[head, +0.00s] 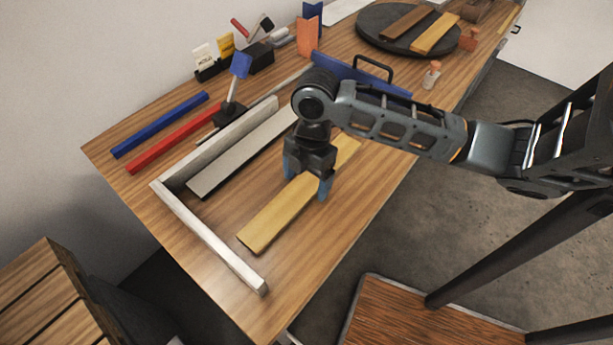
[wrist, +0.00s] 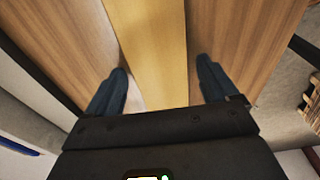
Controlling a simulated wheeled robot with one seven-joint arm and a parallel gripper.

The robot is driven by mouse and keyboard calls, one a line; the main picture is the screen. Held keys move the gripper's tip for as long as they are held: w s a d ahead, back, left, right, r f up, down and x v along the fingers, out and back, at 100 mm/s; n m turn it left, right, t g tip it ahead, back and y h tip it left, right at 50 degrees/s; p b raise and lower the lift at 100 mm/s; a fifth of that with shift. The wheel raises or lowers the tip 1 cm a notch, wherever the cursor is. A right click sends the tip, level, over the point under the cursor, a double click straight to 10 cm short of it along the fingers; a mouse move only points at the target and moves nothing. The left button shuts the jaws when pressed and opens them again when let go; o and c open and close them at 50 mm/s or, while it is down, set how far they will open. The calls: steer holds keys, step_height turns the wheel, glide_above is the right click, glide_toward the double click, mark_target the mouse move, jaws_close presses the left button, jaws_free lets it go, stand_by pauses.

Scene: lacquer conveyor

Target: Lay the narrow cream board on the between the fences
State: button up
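My gripper (head: 307,178) is open and points down over a long yellow board (head: 272,222) lying on the wooden table. In the wrist view the yellow board (wrist: 150,45) runs between the two separated fingers (wrist: 160,88), with gaps on both sides. A pale grey-cream board (head: 240,155) lies to its left, alongside the long whitish fence (head: 225,138). A shorter whitish fence (head: 210,238) runs across the near end and forms a corner with the long one. Part of the yellow board is hidden under my gripper.
A dark round turntable (head: 372,40) at the back holds a brown board and a yellow board. A blue fence-like piece with a black handle (head: 373,68) stands behind my gripper. Blue (head: 160,124) and red (head: 175,139) bars lie at left. The near right table is clear.

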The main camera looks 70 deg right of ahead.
mark_target(310, 179)
step_height(310, 179, up, 12)
steer(key=d, duration=0.1)
steer(key=shift+s+d+r, duration=0.15)
stand_by(0.5)
